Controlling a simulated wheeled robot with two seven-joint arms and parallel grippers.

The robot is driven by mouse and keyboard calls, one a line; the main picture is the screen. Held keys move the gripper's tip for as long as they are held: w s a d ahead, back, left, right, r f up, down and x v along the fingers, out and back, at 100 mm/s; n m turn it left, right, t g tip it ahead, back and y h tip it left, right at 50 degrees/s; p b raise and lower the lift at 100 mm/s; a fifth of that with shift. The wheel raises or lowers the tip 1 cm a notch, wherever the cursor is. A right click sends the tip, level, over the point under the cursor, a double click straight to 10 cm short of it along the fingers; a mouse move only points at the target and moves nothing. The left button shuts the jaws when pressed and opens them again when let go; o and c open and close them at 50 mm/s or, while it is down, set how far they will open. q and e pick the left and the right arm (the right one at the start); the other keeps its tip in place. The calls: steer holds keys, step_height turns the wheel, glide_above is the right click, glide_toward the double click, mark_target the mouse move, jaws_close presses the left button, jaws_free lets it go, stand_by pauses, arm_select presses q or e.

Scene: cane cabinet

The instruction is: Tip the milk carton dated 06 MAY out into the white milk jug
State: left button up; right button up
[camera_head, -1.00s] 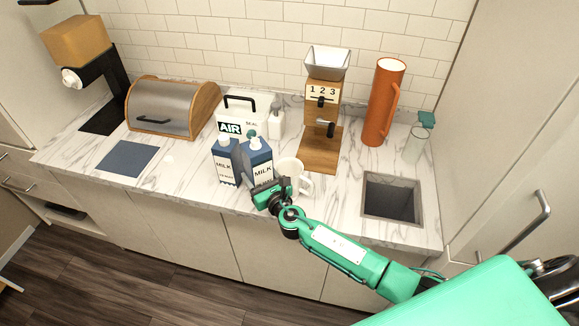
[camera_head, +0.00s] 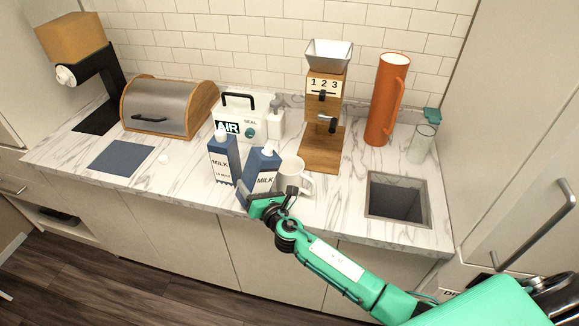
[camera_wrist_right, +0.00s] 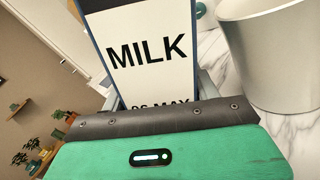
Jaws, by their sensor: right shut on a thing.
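A blue and white milk carton (camera_head: 262,172) is held in my right gripper (camera_head: 268,202), which is shut around its lower part. It leans to the right, its white-capped top near the white jug (camera_head: 298,176). In the right wrist view the carton (camera_wrist_right: 147,50) reads MILK with a partly hidden date ending "6 MAY"; the gripper's edge (camera_wrist_right: 155,118) covers the rest. The jug (camera_wrist_right: 270,55) stands close to its right there. A second milk carton (camera_head: 223,160) stands upright just left; its date is too small to read surely. My left gripper is not in view.
Behind the cartons stands a white AIR SEAL box (camera_head: 255,118). A wooden dispenser (camera_head: 324,110), an orange pitcher (camera_head: 384,105), a glass jar (camera_head: 421,143) and a sink (camera_head: 398,198) lie to the right. A bread box (camera_head: 165,105) and a blue mat (camera_head: 122,158) are left.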

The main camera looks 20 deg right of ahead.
mark_target(242, 176)
steer(key=shift+r+m, duration=0.1)
steer(key=shift+m, duration=0.4)
steer(key=shift+r+m, duration=0.3)
steer(key=shift+r, duration=0.05)
steer(key=shift+a+r+m+p, duration=0.15)
steer(key=shift+r+m+p, duration=0.2)
steer(key=shift+r+m, duration=0.05)
steer(key=shift+a+f+m+b, duration=0.25)
steer(key=shift+m+b, duration=0.15)
steer(key=shift+m, duration=0.1)
steer(key=shift+a+m, duration=0.25)
steer(key=shift+m, duration=0.25)
steer(key=shift+s+a+r, duration=0.1)
steer(key=shift+a+r, duration=0.05)
steer(key=shift+r, duration=0.2)
steer(key=shift+s+a+r+m, duration=0.1)
steer(key=shift+a+m, duration=0.05)
steer(key=shift+m, duration=0.35)
steer(key=shift+r, duration=0.1)
